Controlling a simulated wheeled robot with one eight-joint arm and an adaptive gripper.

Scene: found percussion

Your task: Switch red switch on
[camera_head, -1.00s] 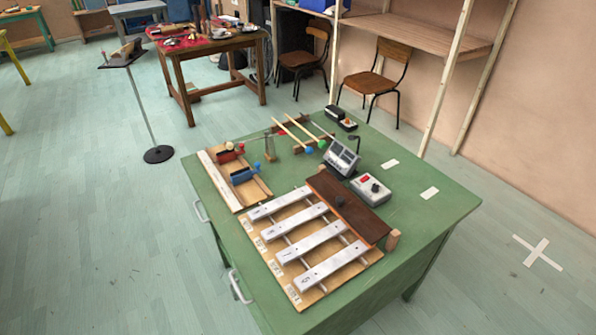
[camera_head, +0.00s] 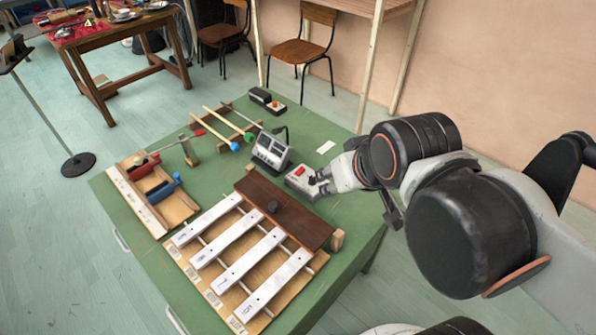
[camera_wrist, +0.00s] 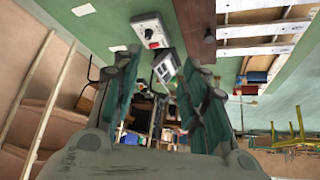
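The red switch (camera_head: 300,171) sits on top of a small light grey box (camera_head: 294,184) at the right side of the green table. I cannot tell which way the switch is set. My gripper (camera_head: 322,182) is at the right of the box in the head view and hides its right part. Whether the gripper touches the box is unclear.
A grey console (camera_head: 270,152) stands just left of the box. A dark brown board (camera_head: 290,215) and a metal-bar xylophone (camera_head: 240,252) lie in front. Mallets (camera_head: 221,130) lie farther back. A white patch (camera_head: 326,147) marks a bare table area behind the box.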

